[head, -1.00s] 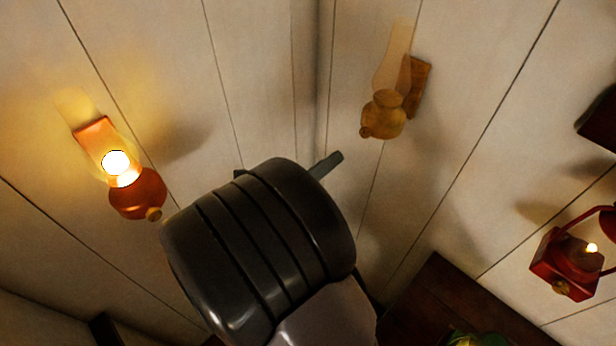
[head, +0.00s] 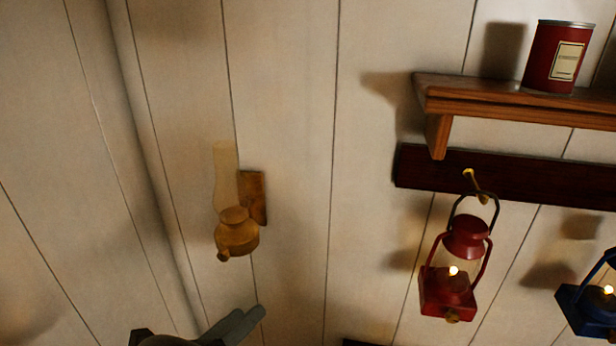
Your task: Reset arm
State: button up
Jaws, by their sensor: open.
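My gripper (head: 200,335) shows only in part at the bottom edge of the head view, left of the middle. One grey finger points up and to the right, and a dark piece stands to its left. The rest of my arm is below the picture. I see nothing between the visible parts. The gripper appears in front of the wall, below an unlit brass oil lamp (head: 238,235) with a glass chimney, and seems apart from it.
A wooden shelf (head: 480,97) at upper right holds a red can (head: 557,58). Below it, a dark rail (head: 500,178) has a hook with a lit red lantern (head: 447,280). A lit blue lantern (head: 592,305) is at the right edge. Plank walls meet in a corner at left.

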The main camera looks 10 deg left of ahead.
jog(key=w+d+f+m+g+h+b, duration=0.1)
jog(key=d+f+m+g+b, duration=0.3)
jog(key=d, duration=0.4)
jog(key=w+d+f+m+g+h+b, duration=0.1)
jog(key=d+m+g+h, duration=0.15)
jog(key=d+m, duration=0.5)
jog(key=s+d+f+m+g+y+b, duration=0.1)
jog(key=s+d+f+m+y+b, duration=0.4)
jog(key=m, duration=1.1)
jog(key=s+d+f+m+g+y+b, duration=0.1)
jog(key=s+d+f+m+y+b, duration=0.5)
jog(key=m+b, duration=0.4)
jog(key=d+m, duration=0.1)
jog(key=m, duration=0.5)
jog(key=shift+s+y, duration=0.25)
jog(key=shift+y, duration=0.1)
jog(key=shift+d+g, duration=0.1)
jog(key=shift+g, duration=0.15)
